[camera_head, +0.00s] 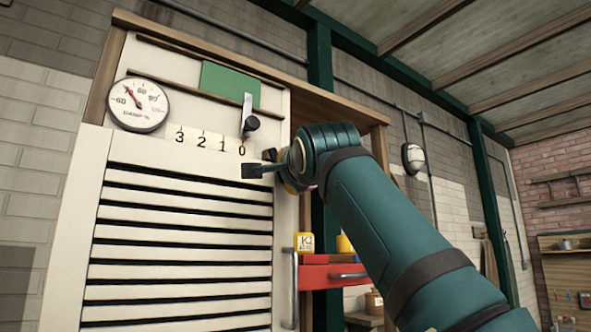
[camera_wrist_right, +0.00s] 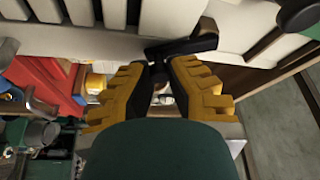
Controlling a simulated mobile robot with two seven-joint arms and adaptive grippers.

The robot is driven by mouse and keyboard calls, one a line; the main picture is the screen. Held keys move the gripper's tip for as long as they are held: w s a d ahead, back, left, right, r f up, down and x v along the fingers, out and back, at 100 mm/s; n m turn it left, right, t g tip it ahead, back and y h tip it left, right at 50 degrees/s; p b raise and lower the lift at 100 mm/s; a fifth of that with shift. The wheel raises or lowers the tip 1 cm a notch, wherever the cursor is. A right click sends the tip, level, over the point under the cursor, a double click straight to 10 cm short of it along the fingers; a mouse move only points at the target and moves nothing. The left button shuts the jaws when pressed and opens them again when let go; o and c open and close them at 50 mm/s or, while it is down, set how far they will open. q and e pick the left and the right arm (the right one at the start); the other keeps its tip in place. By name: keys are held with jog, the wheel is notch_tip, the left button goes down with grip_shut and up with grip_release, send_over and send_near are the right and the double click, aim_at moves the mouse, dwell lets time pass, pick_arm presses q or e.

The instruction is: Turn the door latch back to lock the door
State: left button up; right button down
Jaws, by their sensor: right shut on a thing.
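The door (camera_head: 180,235) is a pale slatted panel, and it looks closed in the head view. The door latch (camera_head: 251,171) is a small dark handle at the door's right edge, below the number scale. It also shows as a dark lever (camera_wrist_right: 185,46) across the slats in the wrist view. My right gripper (camera_head: 271,169) reaches it from the right and is shut on it. In the wrist view the yellow fingers of my right gripper (camera_wrist_right: 160,72) close together at the latch, and their tips partly hide its stem. My left gripper is out of view.
Above the latch are a lever with a black knob (camera_head: 251,123), a number strip (camera_head: 205,140) and a round dial (camera_head: 138,105). A vertical metal handle (camera_head: 291,285) is below. Right of the door are a red drawer unit (camera_head: 322,277) and a yellow box (camera_head: 304,243).

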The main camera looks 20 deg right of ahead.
jog(key=shift+s+a+f+m+g+p, duration=0.1)
jog(key=shift+a+m+g+p, duration=0.25)
jog(key=shift+m, duration=0.6)
jog(key=shift+s+a+m+g+p, duration=0.1)
jog(key=shift+a+m+g+p, duration=0.25)
jog(key=shift+m, duration=0.6)
jog(key=shift+s+a+m, duration=0.1)
jog(key=shift+a+m, duration=0.15)
jog(key=shift+m, duration=0.15)
jog(key=c, duration=0.9)
grip_release()
jog(key=shift+o, duration=0.4)
jog(key=shift+a, duration=0.1)
jog(key=shift+h, duration=0.3)
